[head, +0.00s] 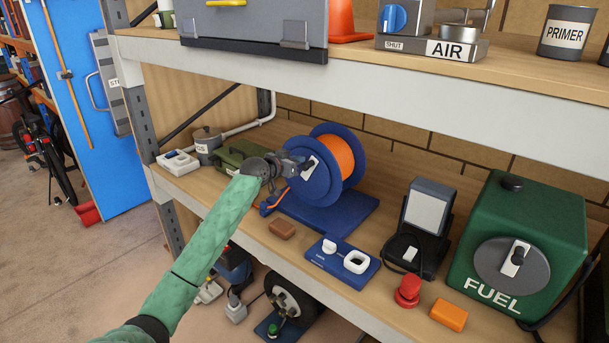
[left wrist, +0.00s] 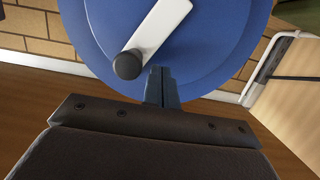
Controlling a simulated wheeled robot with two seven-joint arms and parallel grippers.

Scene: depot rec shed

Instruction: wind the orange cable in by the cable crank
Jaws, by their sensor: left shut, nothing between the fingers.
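The cable reel (head: 322,188) is a blue drum on a blue base on the middle shelf, with the orange cable (head: 340,158) wound on it. An orange cable end lies by the reel's lower left. The cable crank (head: 311,168) is a white arm on the near face; in the left wrist view the crank (left wrist: 160,24) slants down to a black knob (left wrist: 128,64). My left gripper (head: 301,165) is at the reel's face. In the left wrist view its fingers (left wrist: 161,76) are together and empty, just right of the knob. My right gripper is not in view.
A brown block (head: 282,229) and a blue board with white pieces (head: 342,260) lie in front of the reel. A lamp (head: 424,215), a red button (head: 407,290) and a green fuel can (head: 530,215) stand to the right. The upper shelf edge (head: 390,107) runs above.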

